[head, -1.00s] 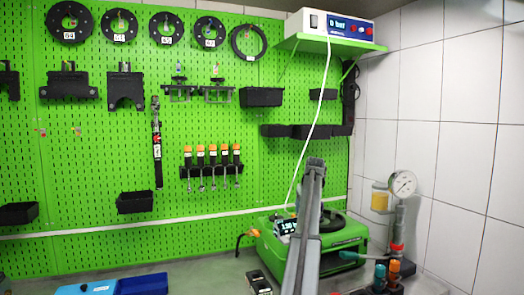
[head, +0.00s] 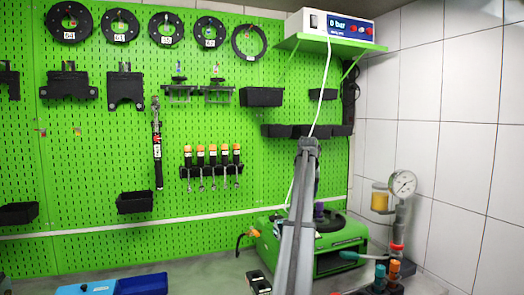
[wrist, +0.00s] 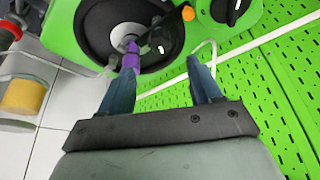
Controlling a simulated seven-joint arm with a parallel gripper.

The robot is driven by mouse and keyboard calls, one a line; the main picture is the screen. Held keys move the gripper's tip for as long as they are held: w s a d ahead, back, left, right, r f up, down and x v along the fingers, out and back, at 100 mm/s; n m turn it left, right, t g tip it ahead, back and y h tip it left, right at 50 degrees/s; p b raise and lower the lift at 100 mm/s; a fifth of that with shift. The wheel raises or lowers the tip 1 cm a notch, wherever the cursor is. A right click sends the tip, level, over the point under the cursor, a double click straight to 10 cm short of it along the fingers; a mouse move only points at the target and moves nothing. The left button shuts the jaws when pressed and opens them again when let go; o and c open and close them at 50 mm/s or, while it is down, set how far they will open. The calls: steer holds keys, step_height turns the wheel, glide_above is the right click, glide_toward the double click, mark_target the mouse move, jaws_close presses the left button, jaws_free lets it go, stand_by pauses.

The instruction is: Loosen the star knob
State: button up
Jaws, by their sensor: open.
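My gripper (wrist: 161,68) is open, its two blue-grey fingers apart with nothing held between them. It faces the green pump bench (wrist: 65,25), which also stands at lower right in the head view (head: 335,262). A black round fixture (wrist: 95,32) with a pale hub lies ahead of the fingers. A purple post (wrist: 132,56) rises by the left fingertip; I cannot tell whether they touch. A dark knob-like part (wrist: 160,40) sits beside the hub. A black knob (wrist: 232,10) is at the top right. I cannot tell for sure which is the star knob.
An orange-tipped lever (wrist: 188,13) stands ahead of the right finger. A pressure gauge (head: 403,183) and a yellow-filled cup (head: 380,197) stand on the right. Green pegboard (head: 90,150) with hung tools is behind. A white cable (head: 322,95) hangs from the display box (head: 338,27).

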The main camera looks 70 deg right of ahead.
steer(key=w+a+r+t+h, duration=0.3)
steer(key=w+r, duration=0.5)
steer(key=w+a+r+m+t+h, duration=0.1)
steer(key=w+a+r+t+h, duration=0.2)
steer(key=w+r, duration=0.5)
steer(key=shift+w+r+h, duration=0.15)
steer(key=shift+w+h, duration=0.2)
steer(key=shift+h, duration=0.15)
